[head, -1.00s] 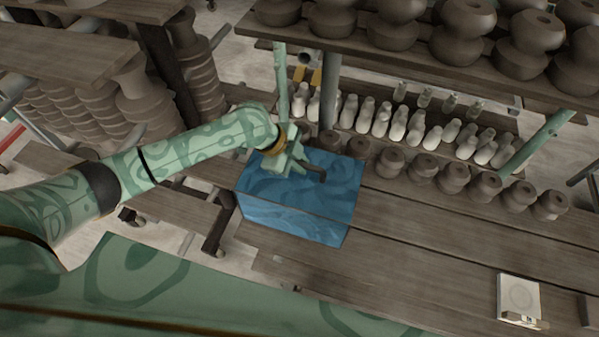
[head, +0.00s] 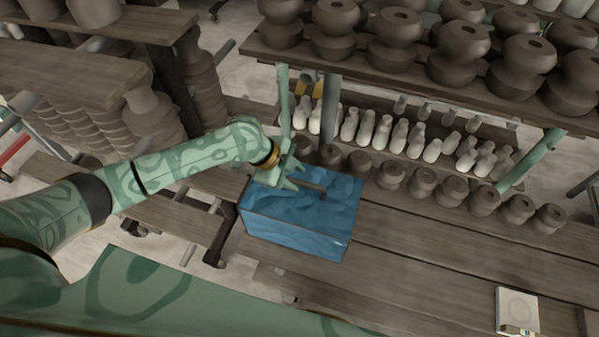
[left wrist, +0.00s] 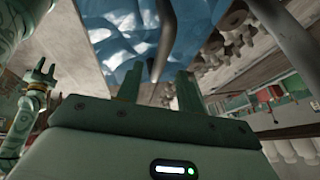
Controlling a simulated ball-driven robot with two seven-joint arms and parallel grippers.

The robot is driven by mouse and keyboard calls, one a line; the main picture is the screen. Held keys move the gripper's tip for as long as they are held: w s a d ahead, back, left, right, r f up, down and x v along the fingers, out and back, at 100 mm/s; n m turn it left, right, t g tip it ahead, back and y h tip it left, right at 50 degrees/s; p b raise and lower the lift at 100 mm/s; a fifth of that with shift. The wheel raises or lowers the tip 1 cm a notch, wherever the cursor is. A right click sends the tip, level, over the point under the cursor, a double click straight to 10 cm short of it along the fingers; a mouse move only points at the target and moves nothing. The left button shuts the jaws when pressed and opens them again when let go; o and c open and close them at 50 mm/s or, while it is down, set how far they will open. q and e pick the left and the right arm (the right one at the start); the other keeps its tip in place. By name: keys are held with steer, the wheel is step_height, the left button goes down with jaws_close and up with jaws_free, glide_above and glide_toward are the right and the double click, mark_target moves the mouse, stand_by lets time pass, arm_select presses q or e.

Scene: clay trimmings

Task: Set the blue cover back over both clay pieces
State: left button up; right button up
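The blue cover (head: 300,222) sits as a box shape on the wooden bench, its top creased. No clay pieces show; whatever is beneath it is hidden. My right gripper (left wrist: 41,73) shows at the left of the wrist view, fingers apart.
A row of dark pots (head: 423,182) stands behind and right of the cover, with pale bottles (head: 383,137) beyond. A shelf of large pots (head: 395,33) overhangs the back. A small white square item (head: 517,310) lies at front right. The bench (head: 420,260) between is clear.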

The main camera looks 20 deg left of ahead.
arm_select(q)
steer(key=p+v, duration=0.7)
steer(key=v, duration=0.1)
steer(key=shift+r, duration=0.25)
